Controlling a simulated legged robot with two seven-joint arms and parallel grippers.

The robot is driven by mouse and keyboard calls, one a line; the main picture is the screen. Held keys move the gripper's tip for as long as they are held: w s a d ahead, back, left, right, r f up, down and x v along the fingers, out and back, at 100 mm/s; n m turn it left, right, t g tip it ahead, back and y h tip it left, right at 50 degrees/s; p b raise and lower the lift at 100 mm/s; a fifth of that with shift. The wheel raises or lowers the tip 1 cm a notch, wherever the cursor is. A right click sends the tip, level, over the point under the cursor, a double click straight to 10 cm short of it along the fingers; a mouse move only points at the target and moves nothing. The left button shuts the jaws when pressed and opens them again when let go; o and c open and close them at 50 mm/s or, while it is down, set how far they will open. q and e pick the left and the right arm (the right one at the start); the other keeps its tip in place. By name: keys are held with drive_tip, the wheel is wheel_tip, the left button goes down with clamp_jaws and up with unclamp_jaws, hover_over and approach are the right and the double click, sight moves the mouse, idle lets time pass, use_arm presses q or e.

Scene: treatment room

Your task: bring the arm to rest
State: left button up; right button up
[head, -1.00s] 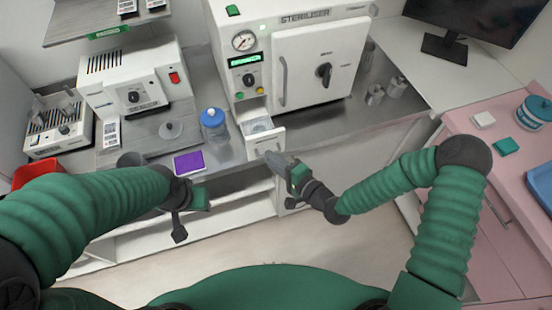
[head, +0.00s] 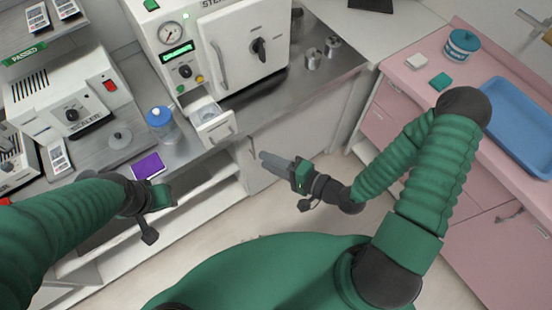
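My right gripper (head: 265,157) is in the middle of the view, above the floor in front of the lower cabinet. Its grey fingers show as one narrow bar pointing left, with no gap and nothing visible in them. It is apart from the open small drawer (head: 216,130) of the steriliser (head: 180,60), to the right of and below it. My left gripper (head: 163,196) is at the left, in front of the counter edge below the purple pad. Its fingers are hidden or too unclear to read.
A blue-lidded jar (head: 162,125) and a purple pad (head: 148,166) stand near the counter's front edge. Metal cups (head: 322,52) are right of the steriliser. A pink cabinet (head: 450,100) with a blue tray (head: 515,125) is at the right. Floor shows between the cabinets.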

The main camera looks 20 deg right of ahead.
drive_tip(key=shift+v, duration=1.2)
drive_tip(key=d+f+n+g+h, duration=0.5)
drive_tip(key=d+n+g+h, duration=0.25)
drive_tip(key=d, duration=0.35)
drive_tip(key=s+a+r+n+g+h, duration=0.1)
drive_tip(key=s+r, duration=0.1)
drive_tip(key=r, duration=0.3)
drive_tip(key=s+a+r+n+h, duration=0.1)
drive_tip(key=s+r+n, duration=0.1)
drive_tip(key=r, duration=0.4)
drive_tip(key=shift+a+g+h, duration=0.35)
drive_tip(key=shift+a, duration=0.05)
